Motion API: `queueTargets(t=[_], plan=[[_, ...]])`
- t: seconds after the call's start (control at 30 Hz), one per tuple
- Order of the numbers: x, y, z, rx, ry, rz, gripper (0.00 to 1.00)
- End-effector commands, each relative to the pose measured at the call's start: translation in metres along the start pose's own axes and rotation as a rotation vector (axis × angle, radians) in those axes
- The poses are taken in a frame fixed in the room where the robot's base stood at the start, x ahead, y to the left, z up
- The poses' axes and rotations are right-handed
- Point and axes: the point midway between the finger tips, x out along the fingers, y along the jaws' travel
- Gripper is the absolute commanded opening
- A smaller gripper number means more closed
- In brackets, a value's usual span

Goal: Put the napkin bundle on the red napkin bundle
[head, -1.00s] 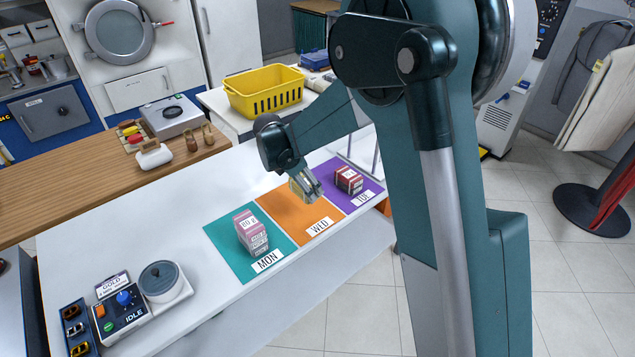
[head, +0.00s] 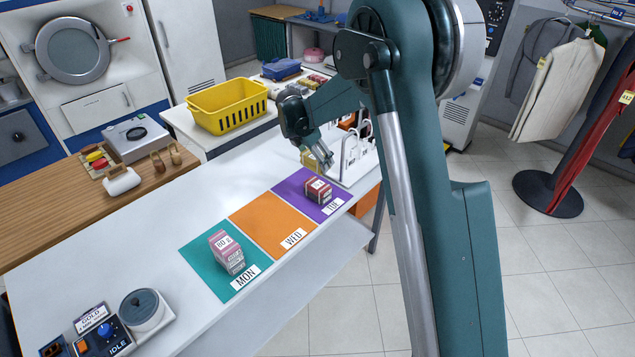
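The red napkin bundle (head: 318,190) sits on the purple TUE mat (head: 338,206) on the white table. My gripper (head: 322,160) is above and behind it, near the mat's back edge. A pale yellow bundle (head: 308,159) shows at my gripper's fingers, partly hidden by them. It has moved along with the fingers, so it appears to be held, clear of the red bundle.
A white wire rack (head: 352,155) stands on the table just right of my gripper. A yellow basket (head: 226,108) is on a counter behind. The table's middle is clear.

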Motion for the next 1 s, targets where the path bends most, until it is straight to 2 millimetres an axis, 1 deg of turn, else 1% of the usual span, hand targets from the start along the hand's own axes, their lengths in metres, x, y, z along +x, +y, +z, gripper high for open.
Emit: queueTargets(t=[0.03,0.17,0.57,0.67,1.0], plan=[[0.000,-0.001,0.005,0.001,0.000,0.000,0.53],[0.001,-0.001,0.011,0.000,-0.001,0.001,0.53],[0.004,-0.001,0.010,0.000,0.000,0.001,0.53],[0.011,-0.001,0.007,0.000,0.000,0.001,0.53],[0.052,-0.001,-0.010,0.000,-0.001,0.001,0.53]])
